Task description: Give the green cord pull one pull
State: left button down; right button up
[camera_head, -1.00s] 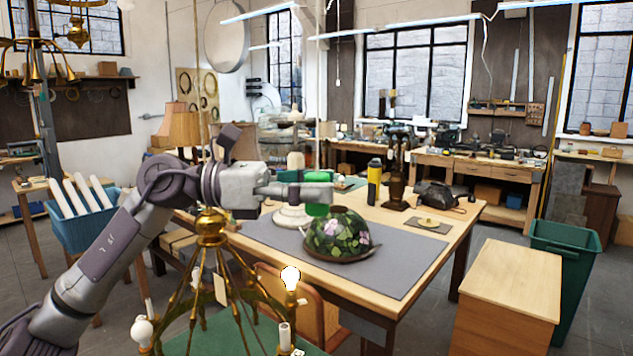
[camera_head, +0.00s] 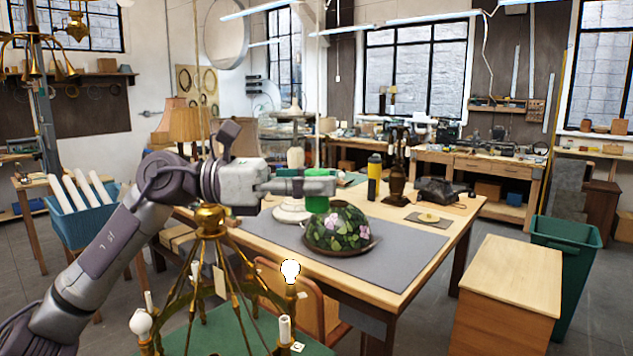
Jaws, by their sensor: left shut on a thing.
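The green cord pull (camera_head: 320,189) is a short green cylinder at the tip of my left gripper (camera_head: 308,187). It hangs in front of the worktable, in line with the top of the floral lampshade. The left gripper reaches in level from the left and is shut on the pull. The finger contact is small and partly hidden by the pull. My right gripper is not in view.
A stained-glass floral lampshade (camera_head: 343,230) sits on the grey mat (camera_head: 408,241) just below and right of the gripper. A brass chandelier (camera_head: 209,222) with a lit bulb (camera_head: 290,272) stands in front of my left arm. A green bin (camera_head: 566,247) is at right.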

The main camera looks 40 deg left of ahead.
pick_arm(q)
jog(key=shift+f+b, duration=0.4)
jog(key=shift+f, duration=0.2)
jog(key=shift+r, duration=0.2)
jog(key=shift+r+p, duration=1.2)
jog(key=shift+p, duration=0.1)
jog(key=c, duration=0.7)
grip_release()
jog(key=shift+c, duration=0.2)
jog(key=shift+a, duration=0.1)
jog(key=v, duration=1.2)
